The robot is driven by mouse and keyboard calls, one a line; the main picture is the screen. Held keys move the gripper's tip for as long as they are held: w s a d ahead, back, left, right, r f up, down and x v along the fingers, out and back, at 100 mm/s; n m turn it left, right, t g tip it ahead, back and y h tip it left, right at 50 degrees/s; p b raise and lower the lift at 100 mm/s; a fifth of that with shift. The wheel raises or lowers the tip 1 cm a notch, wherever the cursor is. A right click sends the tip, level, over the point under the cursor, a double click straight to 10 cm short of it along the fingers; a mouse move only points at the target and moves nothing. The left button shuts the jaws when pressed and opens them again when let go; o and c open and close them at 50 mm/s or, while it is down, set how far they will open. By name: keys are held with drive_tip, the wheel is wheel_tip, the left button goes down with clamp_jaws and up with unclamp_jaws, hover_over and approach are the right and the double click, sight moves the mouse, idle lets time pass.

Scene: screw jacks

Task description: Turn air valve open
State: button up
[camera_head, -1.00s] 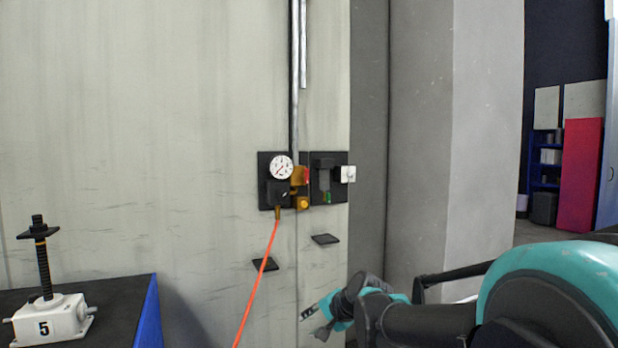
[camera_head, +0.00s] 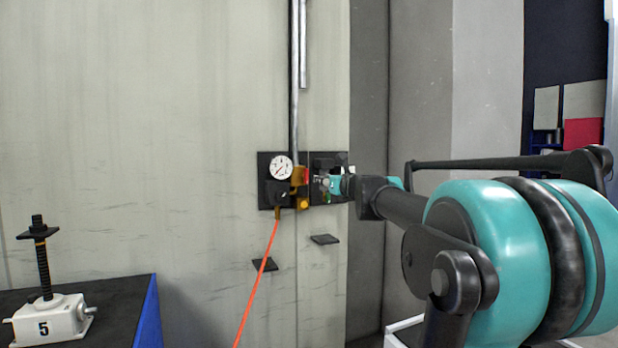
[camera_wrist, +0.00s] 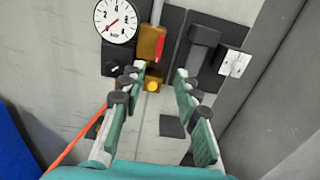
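The air valve (camera_head: 299,178) is a brass-coloured block with a red lever on the black wall panel, below the grey pipe. It also shows in the wrist view (camera_wrist: 150,42), with the red lever on its right side and a yellow round knob (camera_wrist: 152,86) below. My gripper (camera_head: 326,183) is raised in front of the panel, just right of the valve in the head view. In the wrist view my gripper (camera_wrist: 160,73) is open and empty, its teal fingers spread. The valve lies beyond and between the fingertips. I cannot tell the remaining distance to it.
A round pressure gauge (camera_wrist: 115,20) is left of the valve, with its needle toward the low end. An orange hose (camera_head: 257,280) hangs below. A black unit with a white box (camera_wrist: 235,63) is at right. A screw jack (camera_head: 48,315) stands on a dark table at left.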

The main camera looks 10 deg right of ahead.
sight(307, 175)
drive_tip(key=x, duration=1.3)
drive_tip(key=shift+w+a, duration=0.15)
drive_tip(key=shift+w, duration=0.15)
drive_tip(key=shift+c, duration=0.6)
clamp_jaws()
